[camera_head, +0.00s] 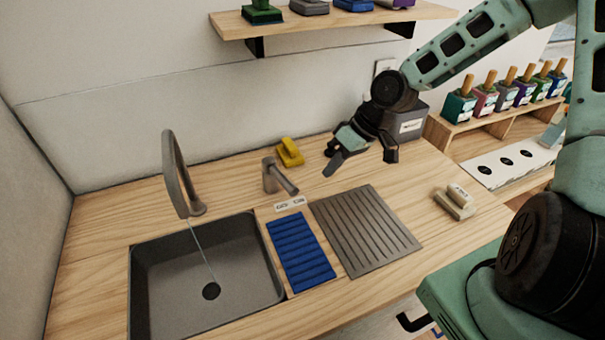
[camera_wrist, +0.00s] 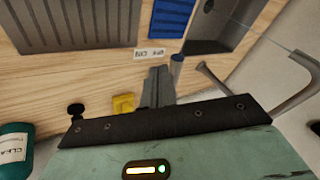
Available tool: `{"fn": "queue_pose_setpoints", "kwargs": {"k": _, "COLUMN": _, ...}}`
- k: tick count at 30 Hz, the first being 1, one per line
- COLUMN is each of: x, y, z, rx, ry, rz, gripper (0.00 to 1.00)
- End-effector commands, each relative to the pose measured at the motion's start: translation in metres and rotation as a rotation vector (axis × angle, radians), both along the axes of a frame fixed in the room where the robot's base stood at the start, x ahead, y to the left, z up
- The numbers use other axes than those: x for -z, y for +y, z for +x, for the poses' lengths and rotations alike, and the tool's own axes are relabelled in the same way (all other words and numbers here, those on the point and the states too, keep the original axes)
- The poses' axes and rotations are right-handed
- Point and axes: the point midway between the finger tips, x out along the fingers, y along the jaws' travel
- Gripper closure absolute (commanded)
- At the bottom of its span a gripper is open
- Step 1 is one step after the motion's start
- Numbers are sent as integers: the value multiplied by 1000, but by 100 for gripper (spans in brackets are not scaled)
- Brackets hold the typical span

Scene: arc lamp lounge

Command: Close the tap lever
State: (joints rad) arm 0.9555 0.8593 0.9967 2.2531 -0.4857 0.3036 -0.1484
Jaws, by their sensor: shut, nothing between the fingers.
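The grey tap lever (camera_head: 281,178) sits on a short post behind the small label (camera_head: 290,204), its free end pointing to the front right. The arched grey spout (camera_head: 176,176) stands left of it, and a thin stream of water runs into the sink. My gripper (camera_head: 331,170) is above the counter, right of the lever and apart from it. In the wrist view my gripper (camera_wrist: 158,72) has its fingers together and empty. There the lever (camera_wrist: 176,68) shows just right of the fingers, partly hidden by them, with the spout (camera_wrist: 228,90) farther right.
The dark sink (camera_head: 253,262) is at the front left. A blue ribbed mat (camera_head: 300,250) and a grey grooved drainboard (camera_head: 367,230) lie right of it. A yellow object (camera_head: 289,152) stands behind the lever. A shelf (camera_head: 330,29) hangs above. Pale blocks (camera_head: 455,202) lie at right.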

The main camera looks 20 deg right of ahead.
Motion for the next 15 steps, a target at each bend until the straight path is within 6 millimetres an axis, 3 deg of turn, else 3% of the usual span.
{"fn": "queue_pose_setpoints", "kwargs": {"k": 3, "x": -5, "y": -26, "z": 19, "rx": 71, "ry": -66, "rz": 72, "gripper": 100}}
{"fn": "queue_pose_setpoints", "kwargs": {"k": 7, "x": -9, "y": -40, "z": 30, "rx": 106, "ry": -110, "rz": 106, "gripper": 100}}
{"fn": "queue_pose_setpoints", "kwargs": {"k": 15, "x": 5, "y": -30, "z": 39, "rx": 110, "ry": -120, "rz": 113, "gripper": 100}}
